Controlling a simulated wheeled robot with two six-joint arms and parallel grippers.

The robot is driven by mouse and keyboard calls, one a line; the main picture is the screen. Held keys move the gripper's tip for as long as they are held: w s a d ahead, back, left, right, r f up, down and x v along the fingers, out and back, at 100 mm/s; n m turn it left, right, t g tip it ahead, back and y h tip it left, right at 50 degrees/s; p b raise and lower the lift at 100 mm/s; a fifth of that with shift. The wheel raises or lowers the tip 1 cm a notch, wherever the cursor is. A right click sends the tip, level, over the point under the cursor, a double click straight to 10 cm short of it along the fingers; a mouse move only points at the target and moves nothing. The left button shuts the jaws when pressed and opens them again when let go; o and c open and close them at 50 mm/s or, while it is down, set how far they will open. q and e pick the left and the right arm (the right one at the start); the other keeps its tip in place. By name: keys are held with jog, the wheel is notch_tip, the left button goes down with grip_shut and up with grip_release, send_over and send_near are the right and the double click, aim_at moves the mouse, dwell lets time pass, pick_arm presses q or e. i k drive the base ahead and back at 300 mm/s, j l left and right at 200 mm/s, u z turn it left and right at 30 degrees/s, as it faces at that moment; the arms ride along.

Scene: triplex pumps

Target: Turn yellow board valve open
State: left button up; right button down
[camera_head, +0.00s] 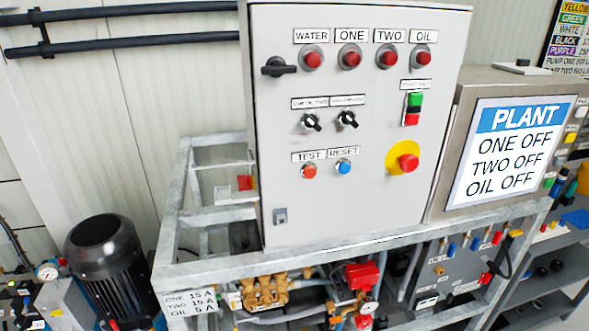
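A grey board (440,285) with several small coloured handles sits low on the right, inside the metal frame under the display. A small yellow piece (516,233) shows at the right end of its handle row; I cannot tell for sure that it is the yellow board valve or how it is turned. Blue handles (476,243) and a red handle (497,238) are beside it. Another yellow piece (580,112) shows on the equipment at the right edge. Neither of my grippers is in view.
A grey control cabinet (340,200) with buttons and switches fills the middle. A display (510,150) reads PLANT, ONE OFF, TWO OFF, OIL OFF. The galvanised frame rail (400,238) crosses above the board. A black motor (105,260) stands at left, brass pump parts (265,292) below.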

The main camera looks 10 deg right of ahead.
aim_at(513, 233)
jog(key=z, duration=1.5)
jog(key=i+j+z, duration=0.2)
jog(key=i, duration=0.25)
jog(key=i+z, duration=0.15)
jog(key=i, duration=0.25)
